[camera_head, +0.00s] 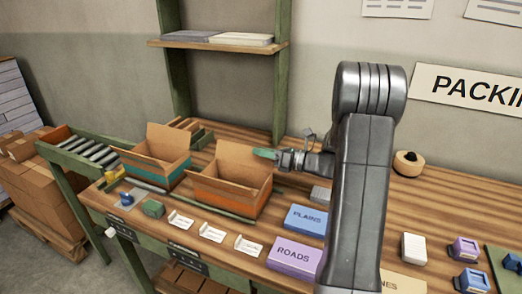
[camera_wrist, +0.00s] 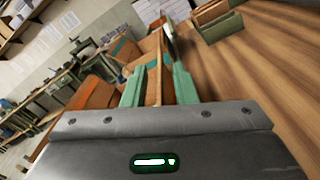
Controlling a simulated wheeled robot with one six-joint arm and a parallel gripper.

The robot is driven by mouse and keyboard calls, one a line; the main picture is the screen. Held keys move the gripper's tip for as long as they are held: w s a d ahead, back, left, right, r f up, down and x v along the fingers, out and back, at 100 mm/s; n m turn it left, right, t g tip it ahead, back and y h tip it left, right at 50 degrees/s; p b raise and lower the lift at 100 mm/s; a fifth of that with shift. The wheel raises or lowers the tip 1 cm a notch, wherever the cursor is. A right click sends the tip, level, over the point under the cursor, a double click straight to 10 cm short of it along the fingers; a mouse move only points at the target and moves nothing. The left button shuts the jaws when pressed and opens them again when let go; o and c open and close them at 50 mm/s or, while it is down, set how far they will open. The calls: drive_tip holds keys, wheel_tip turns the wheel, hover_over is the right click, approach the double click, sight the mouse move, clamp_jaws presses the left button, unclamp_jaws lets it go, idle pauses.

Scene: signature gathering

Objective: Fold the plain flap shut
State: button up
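The orange-banded cardboard box (camera_head: 231,197) stands open on the bench in the head view. Its plain brown flap (camera_head: 236,158) stands raised at the back. My gripper (camera_head: 266,154), with green fingers, is at the right end of this flap. In the wrist view my gripper (camera_wrist: 159,78) has its two fingers apart, with brown cardboard (camera_wrist: 160,66) showing between them. I cannot tell whether either finger touches the cardboard. The far fingertip and the flap's other side are hidden in the head view.
A teal-banded open box (camera_head: 153,172) stands to the left, beside a roller conveyor (camera_head: 92,150). White cards (camera_head: 212,232), a blue PLAINS box (camera_head: 306,220) and a purple ROADS box (camera_head: 295,257) lie in front. A tape roll (camera_head: 408,164) sits at the right.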

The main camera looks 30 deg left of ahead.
drive_tip(key=shift+a, duration=0.45)
drive_tip(key=shift+c, duration=0.3)
clamp_jaws()
